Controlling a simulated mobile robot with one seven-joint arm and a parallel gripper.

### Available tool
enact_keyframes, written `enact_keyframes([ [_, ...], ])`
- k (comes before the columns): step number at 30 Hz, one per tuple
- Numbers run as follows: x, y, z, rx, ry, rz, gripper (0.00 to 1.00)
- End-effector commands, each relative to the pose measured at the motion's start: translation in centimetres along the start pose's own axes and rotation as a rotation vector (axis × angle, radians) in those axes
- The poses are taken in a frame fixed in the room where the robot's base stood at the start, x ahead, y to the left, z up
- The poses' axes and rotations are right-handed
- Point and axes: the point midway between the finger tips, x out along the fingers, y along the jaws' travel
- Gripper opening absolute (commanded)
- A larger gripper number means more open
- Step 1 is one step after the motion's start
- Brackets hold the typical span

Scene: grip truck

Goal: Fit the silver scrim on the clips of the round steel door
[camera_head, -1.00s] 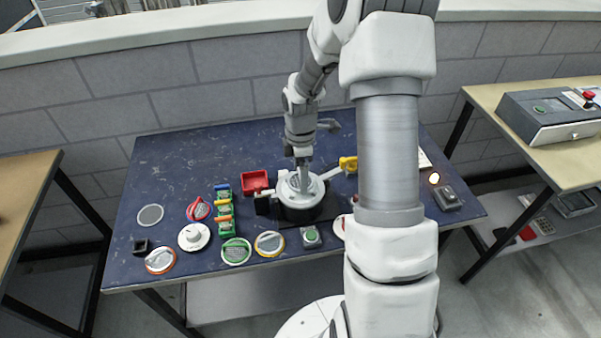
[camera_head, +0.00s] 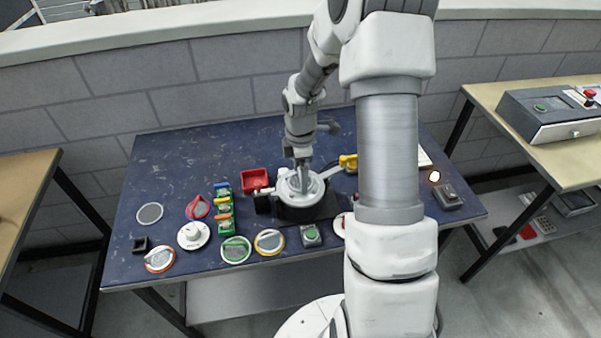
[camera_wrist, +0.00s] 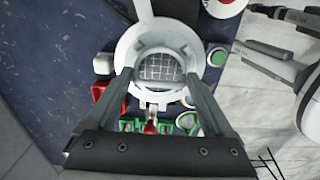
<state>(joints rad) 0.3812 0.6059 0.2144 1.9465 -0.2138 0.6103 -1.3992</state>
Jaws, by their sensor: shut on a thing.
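My gripper (camera_wrist: 158,80) points down over the round steel door (camera_head: 321,188), a pale ring on a dark drum. In the wrist view its two fingers stand apart, one on each side of a grey round mesh piece, which I take for the silver scrim (camera_wrist: 160,68). The gripper appears shut on it. The scrim lies within the outline of the door's ring (camera_wrist: 128,52). I cannot tell whether it touches the clips. In the head view the scrim is hidden by the hand. A pale lever with a yellow handle (camera_head: 348,162) runs right from the door.
A red bin (camera_head: 254,179) stands left of the drum, near a row of green blocks (camera_head: 223,222). Orange (camera_head: 160,260), green (camera_head: 236,250) and yellow-rimmed (camera_head: 269,243) discs lie in front. A grey disc (camera_head: 150,213) lies far left. The back left of the blue table is clear.

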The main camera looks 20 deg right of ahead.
Motion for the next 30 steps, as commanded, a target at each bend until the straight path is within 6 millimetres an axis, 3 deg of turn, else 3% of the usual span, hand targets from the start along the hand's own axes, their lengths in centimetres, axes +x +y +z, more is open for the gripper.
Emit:
enact_keyframes([
  [30, 0.65, 0.0, -0.01, 0.0, 0.0, 0.0, 0.31],
])
